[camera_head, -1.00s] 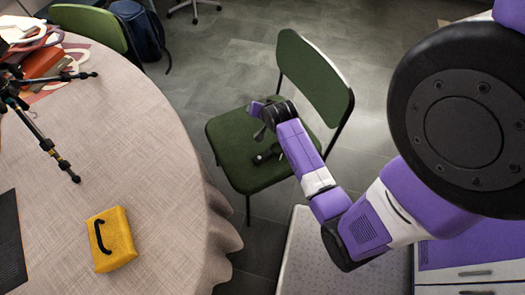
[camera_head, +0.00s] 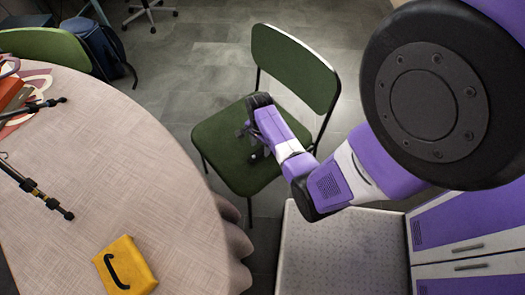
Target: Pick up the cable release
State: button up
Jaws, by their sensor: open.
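A black curved, cord-like piece (camera_head: 116,272) lies on top of a yellow box (camera_head: 138,262) near the table's front edge; it may be the cable release, but I cannot tell it from a handle. My gripper (camera_head: 241,131) is open over the chair seat, pointing away from me, to the right of the table and well apart from the yellow box.
The round, cloth-covered table (camera_head: 120,160) fills the left side. Black tripod legs (camera_head: 40,195) spread over its left part. A green chair (camera_head: 225,150) stands right of the table. A second chair (camera_head: 40,45) and a blue backpack (camera_head: 100,50) are behind it. The tabletop's middle is clear.

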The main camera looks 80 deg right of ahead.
aim_at(260, 152)
jog(key=shift+f, duration=1.5)
jog(key=shift+c, duration=0.4)
grip_shut()
jog(key=shift+r, duration=0.1)
